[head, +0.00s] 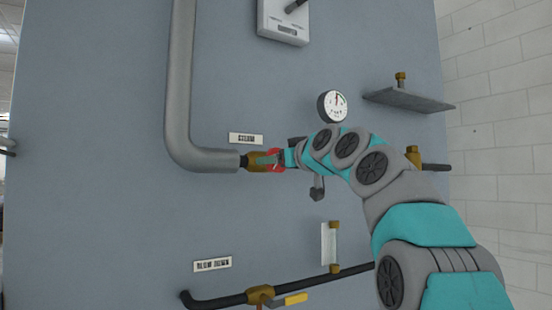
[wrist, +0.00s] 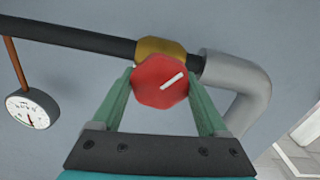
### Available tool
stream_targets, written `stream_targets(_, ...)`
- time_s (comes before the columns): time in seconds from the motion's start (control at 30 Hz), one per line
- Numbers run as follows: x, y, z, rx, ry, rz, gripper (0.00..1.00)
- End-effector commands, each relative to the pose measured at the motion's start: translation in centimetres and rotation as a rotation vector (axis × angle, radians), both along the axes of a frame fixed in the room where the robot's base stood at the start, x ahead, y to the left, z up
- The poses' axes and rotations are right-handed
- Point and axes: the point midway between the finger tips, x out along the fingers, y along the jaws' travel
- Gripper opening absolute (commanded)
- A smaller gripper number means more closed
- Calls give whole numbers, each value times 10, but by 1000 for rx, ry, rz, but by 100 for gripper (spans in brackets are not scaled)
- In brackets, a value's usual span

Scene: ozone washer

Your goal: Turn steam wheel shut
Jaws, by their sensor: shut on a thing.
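The red steam wheel (wrist: 158,82) sits on a brass valve body (wrist: 160,48) in the wrist view, with a white bar mark slanting up to the right on its face. My gripper (wrist: 160,88) has one green finger on each side of the wheel and is shut on its rim. In the head view the wheel (head: 275,159) is partly hidden by my gripper (head: 277,157). The brass valve (head: 256,161) joins the end of a grey insulated pipe (head: 180,90), below a small label (head: 246,138) that seems to read STEAM.
A round pressure gauge (head: 332,106) and a grey shelf (head: 408,99) are near my arm. A sight glass (head: 329,243) is below. A yellow-handled valve (head: 296,298) is on the lower black pipe, near a BLOW DOWN label (head: 212,264). The panel left of the grey pipe is clear.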

Motion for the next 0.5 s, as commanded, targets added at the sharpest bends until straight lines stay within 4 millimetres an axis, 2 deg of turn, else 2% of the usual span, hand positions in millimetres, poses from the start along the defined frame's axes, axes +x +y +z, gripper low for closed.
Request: stream_targets(0.5, 1, -1, -1, 407, 276, 1, 21)
